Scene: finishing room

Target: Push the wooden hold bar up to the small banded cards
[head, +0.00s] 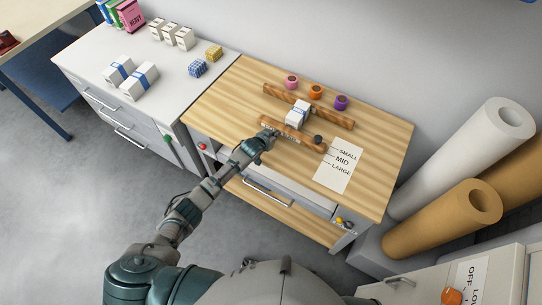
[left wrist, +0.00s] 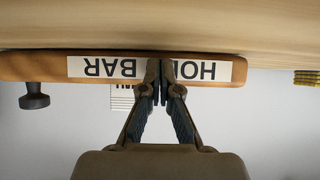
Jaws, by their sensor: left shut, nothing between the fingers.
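The wooden hold bar (head: 293,137) lies across the wooden tabletop, with a black knob near its right end. The small banded cards (head: 297,114), a white stack with a blue band, stand just behind it, before a second, fixed-looking wooden bar (head: 330,111). I cannot tell whether the hold bar touches the cards. My left gripper (head: 270,136) is shut and empty at the front of the hold bar, left of its middle. In the left wrist view its fingertips (left wrist: 161,88) are at the bar's upside-down HOLD BAR label (left wrist: 205,70). My right gripper is out of view.
A paper reading SMALL, MID, LARGE (head: 337,172) lies right of the bar. Pink, orange (head: 316,92) and purple spools stand behind. A white cabinet (head: 85,62) with other banded stacks is at left; paper rolls (head: 440,220) stand at right.

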